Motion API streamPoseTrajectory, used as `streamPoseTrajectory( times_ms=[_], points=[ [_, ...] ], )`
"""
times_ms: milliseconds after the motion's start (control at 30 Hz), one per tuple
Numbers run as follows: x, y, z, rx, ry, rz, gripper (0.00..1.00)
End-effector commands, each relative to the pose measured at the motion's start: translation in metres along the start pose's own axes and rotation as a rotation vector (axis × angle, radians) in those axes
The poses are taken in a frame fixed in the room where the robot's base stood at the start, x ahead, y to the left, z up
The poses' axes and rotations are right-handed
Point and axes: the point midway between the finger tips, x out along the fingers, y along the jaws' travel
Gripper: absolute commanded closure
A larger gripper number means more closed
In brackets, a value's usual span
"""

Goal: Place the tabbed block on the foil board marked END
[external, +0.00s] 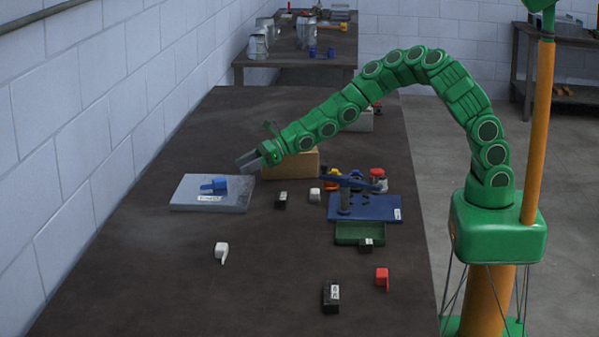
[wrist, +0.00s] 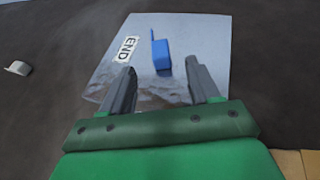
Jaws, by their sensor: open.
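The foil board (external: 236,202) is a flat grey slab on the table at the left in the external view, with a white label reading END. It also fills the upper middle of the wrist view (wrist: 205,30). The blue tabbed block (external: 214,185) rests on the board, its thin tab sticking out to one side. In the wrist view the blue block (wrist: 162,57) lies right of the END label, beyond my fingertips. My gripper (external: 248,159) is open and empty. It hangs above the board's far right part, apart from the block.
White (external: 221,250) and red (external: 382,277) tabbed blocks lie nearer the camera. A black block (external: 330,298) stands at the front. A tan box (external: 290,162) is just right of my gripper. A blue fixture (external: 365,208) and green tray (external: 358,232) stand farther right. The table's left front is clear.

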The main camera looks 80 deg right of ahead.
Motion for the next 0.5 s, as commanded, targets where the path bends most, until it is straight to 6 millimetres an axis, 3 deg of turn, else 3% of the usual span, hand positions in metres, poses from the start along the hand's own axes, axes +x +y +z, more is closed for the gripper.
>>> streamPoseTrajectory(
  times_ms=[200,500],
  points=[
    [-0.013,0.001,0.001,0.001,-0.001,0.001,0.39],
    [-0.017,0.004,0.007,-0.015,-0.01,0.008,0.39]
  ],
)
